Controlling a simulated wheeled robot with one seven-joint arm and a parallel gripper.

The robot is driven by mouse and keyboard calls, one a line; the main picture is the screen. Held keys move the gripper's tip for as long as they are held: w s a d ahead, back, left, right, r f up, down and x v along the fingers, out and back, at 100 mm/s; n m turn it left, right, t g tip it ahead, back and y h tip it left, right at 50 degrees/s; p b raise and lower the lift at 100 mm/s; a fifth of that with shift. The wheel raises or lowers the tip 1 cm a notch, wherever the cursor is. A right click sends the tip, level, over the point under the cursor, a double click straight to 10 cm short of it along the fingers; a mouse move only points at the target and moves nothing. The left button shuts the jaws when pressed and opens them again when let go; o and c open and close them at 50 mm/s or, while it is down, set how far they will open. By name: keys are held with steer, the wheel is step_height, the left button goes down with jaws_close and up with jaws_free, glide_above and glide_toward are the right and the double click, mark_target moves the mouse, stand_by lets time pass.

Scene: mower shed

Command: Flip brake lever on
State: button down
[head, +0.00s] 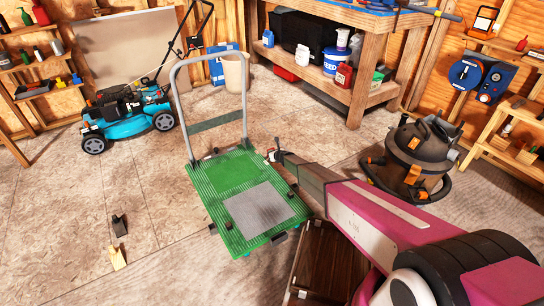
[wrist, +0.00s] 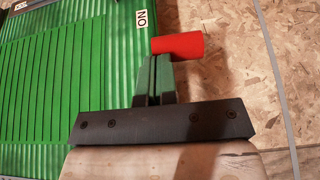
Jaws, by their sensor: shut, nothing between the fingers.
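A green platform cart (head: 225,178) with a folding grey handle (head: 211,95) and a grey mat stands on the floor in the middle of the head view. Its ribbed green deck (wrist: 60,70) fills the left of the wrist view. A white label (wrist: 146,19) with black letters, seemingly "ON", sits at the deck's edge. A red lever (wrist: 178,45) sticks out to the right just below the label. My gripper (wrist: 153,75) is shut and empty, its fingertips at the red lever. I cannot tell whether they touch it. In the head view my gripper (head: 274,155) is at the deck's right edge.
A shop vacuum (head: 412,160) stands at right, near my arm. A workbench (head: 370,60) with bottles is behind. A blue mower (head: 128,112) stands at left. A brown wooden box (head: 325,265) is below my arm. Small blocks (head: 118,225) lie on the otherwise open floor at left.

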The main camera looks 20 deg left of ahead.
steer(key=w+a+r, duration=0.2)
steer(key=w+a, duration=0.4)
steer(key=a, duration=0.1)
steer(key=shift+w+a, duration=0.35)
steer(key=shift+a, duration=0.05)
stand_by(0.3)
steer(key=shift+f, duration=0.2)
steer(key=shift+s+d, duration=0.1)
step_height(320, 180, up, 14)
steer(key=s+d, duration=0.2)
steer(key=shift+d+f, duration=0.2)
steer(key=shift+f, duration=0.05)
